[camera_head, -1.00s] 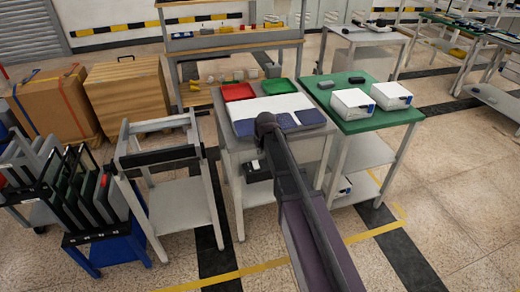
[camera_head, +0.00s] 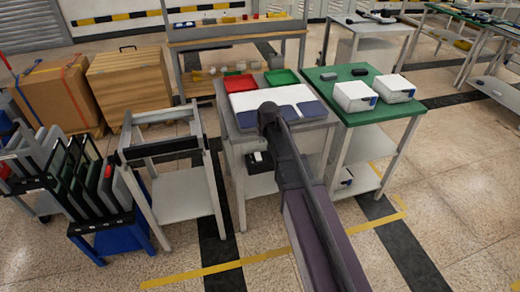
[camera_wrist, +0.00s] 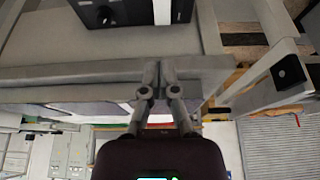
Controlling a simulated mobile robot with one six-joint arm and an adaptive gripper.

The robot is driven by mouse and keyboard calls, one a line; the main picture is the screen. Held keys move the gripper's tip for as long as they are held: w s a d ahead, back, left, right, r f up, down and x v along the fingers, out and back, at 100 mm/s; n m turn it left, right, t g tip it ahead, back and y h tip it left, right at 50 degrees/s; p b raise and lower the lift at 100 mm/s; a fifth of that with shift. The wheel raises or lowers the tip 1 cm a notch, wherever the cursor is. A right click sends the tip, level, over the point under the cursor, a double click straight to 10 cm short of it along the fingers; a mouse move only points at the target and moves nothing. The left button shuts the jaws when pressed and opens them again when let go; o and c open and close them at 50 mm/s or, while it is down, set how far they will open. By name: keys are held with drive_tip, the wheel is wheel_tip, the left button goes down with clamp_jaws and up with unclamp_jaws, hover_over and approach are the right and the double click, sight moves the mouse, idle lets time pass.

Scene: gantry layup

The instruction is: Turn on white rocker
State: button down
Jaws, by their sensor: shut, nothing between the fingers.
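A black box (camera_head: 262,163) with a white part on it sits on the shelf under the grey table, partly behind my arm. In the wrist view a dark box (camera_wrist: 130,10) at the top edge has a black round knob (camera_wrist: 103,15) and a white strip (camera_wrist: 162,10). Whether this strip is the white rocker, and which way it is set, I cannot tell. My gripper (camera_wrist: 159,68) is shut and empty, with its fingertips over the grey table edge in the picture, apart from the white strip. In the head view my arm hides the gripper.
The grey table (camera_head: 235,150) carries a red tray (camera_head: 240,83), a green tray (camera_head: 281,77) and white and blue sheets. A green-topped table (camera_head: 335,105) with white boxes stands close on its right. A grey frame stand (camera_head: 185,195) is on its left. Floor in front is open.

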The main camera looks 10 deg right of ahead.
sight(257, 154)
drive_tip(key=shift+w, duration=0.3)
drive_tip(key=shift+a+f, duration=0.1)
drive_tip(key=b+x, duration=1.3)
drive_tip(key=shift+w+a+f, duration=0.1)
drive_tip(key=shift+w+f, duration=0.15)
drive_tip(key=shift+f, duration=0.05)
idle(0.7)
drive_tip(key=shift+a, duration=0.15)
idle(0.3)
